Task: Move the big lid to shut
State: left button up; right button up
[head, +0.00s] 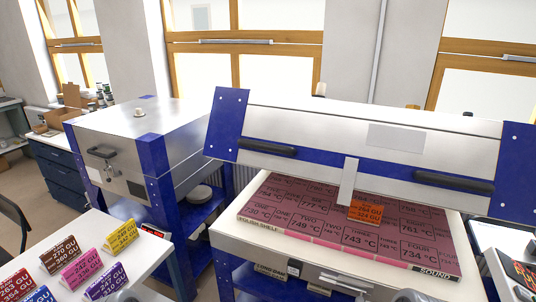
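The big lid (330,126) belongs to the large kiln on the right. It is a wide silver panel with blue end pieces and a blue lower band. It stands raised and tilted above the kiln bed (300,237), with a clear gap between them. A left black handle (267,147) and a right black handle (455,182) sit along its front. A pale upright strip (348,182) hangs at the lid's lower middle. Neither gripper shows clearly; only small grey rounded parts, perhaps mine, show at the bottom edge.
Pink tiles with printed temperatures cover the bed, and an orange tag (365,212) stands on them below the lid. A smaller shut kiln (140,130) stands left. A white table (85,250) with several coloured tent cards is at front left. A panel table (515,262) is at right.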

aim_at(484, 168)
jog(key=k, duration=0.25)
jog(key=z, duration=1.05)
jog(key=i, duration=0.65)
jog(key=u, duration=0.2)
